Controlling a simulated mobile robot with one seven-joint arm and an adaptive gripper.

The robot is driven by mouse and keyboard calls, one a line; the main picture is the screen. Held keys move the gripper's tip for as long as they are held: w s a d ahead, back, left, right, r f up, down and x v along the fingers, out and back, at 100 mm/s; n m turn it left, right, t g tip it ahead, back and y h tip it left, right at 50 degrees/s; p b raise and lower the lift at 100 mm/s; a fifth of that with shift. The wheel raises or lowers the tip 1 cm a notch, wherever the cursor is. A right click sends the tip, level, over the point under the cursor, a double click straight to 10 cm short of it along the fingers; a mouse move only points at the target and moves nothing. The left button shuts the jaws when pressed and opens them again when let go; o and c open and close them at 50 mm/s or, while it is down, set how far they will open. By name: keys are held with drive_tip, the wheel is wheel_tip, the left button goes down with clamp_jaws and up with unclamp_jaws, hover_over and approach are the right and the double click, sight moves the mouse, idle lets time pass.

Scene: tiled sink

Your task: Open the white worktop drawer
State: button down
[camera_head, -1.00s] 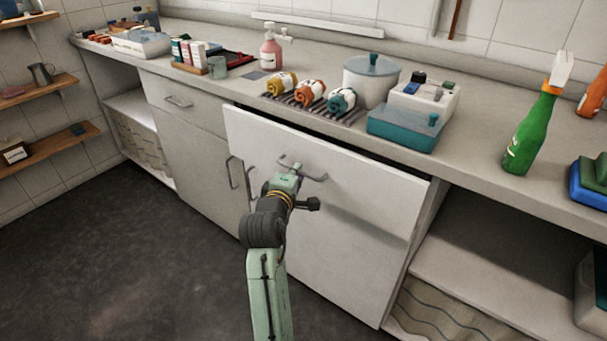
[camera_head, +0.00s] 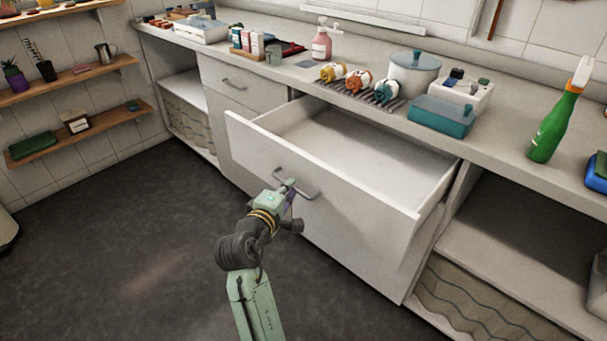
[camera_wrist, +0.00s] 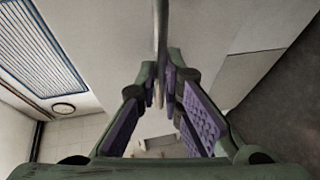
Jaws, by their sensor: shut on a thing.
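The white worktop drawer (camera_head: 335,212) stands well out from under the worktop, and its inside looks empty in the head view. Its grey bar handle (camera_head: 298,184) is on the front panel. My gripper (camera_head: 287,190) is at the left part of that handle, shut on it. In the wrist view the handle (camera_wrist: 160,40) runs down between the purple-padded fingers of my gripper (camera_wrist: 166,85). The exact contact is partly hidden by the fingers.
On the worktop (camera_head: 290,62) stand rolled towels (camera_head: 358,81), a lidded white pot (camera_head: 413,72), a teal box (camera_head: 441,116) and a green spray bottle (camera_head: 556,122). A smaller closed drawer (camera_head: 238,84) is to the left. The dark floor (camera_head: 110,230) at left is clear.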

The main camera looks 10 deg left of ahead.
drive_tip(key=s+a, duration=0.1)
drive_tip(key=s, duration=0.1)
drive_tip(key=s+a, duration=0.2)
drive_tip(key=shift+s+a, duration=0.2)
drive_tip(key=shift+s, duration=0.15)
drive_tip(key=c, duration=1.7)
unclamp_jaws()
drive_tip(key=v, duration=1.2)
